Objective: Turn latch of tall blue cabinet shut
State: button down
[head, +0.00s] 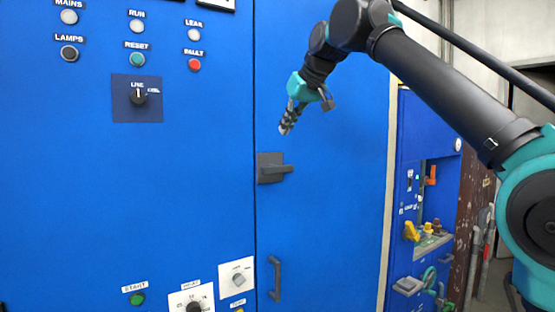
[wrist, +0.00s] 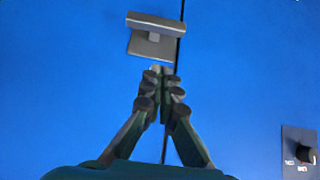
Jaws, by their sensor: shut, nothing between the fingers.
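The tall blue cabinet (head: 330,220) fills most of the head view. My gripper (head: 285,130) is shut and empty, in front of the door above the latch in the head view. In the wrist view the closed fingertips (wrist: 161,72) point at the latch plate, just short of it in the picture. I cannot tell whether they touch anything.
A vertical grey pull handle (head: 274,279) is lower on the door. Left of the seam is a panel with buttons, lamps and a rotary switch (head: 139,97), which also shows in the wrist view (wrist: 305,154). A smaller blue cabinet (head: 425,150) with coloured handles stands at the right.

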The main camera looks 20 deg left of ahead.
jog(key=shift+s+a+r, duration=0.15)
jog(key=shift+s+r, duration=0.65)
jog(key=shift+r, duration=0.05)
send_over(271, 167)
notch_tip(271, 167, down, 7)
jog(key=f, duration=0.3)
jog(key=shift+s, duration=0.25)
jog(key=shift+f, duration=0.55)
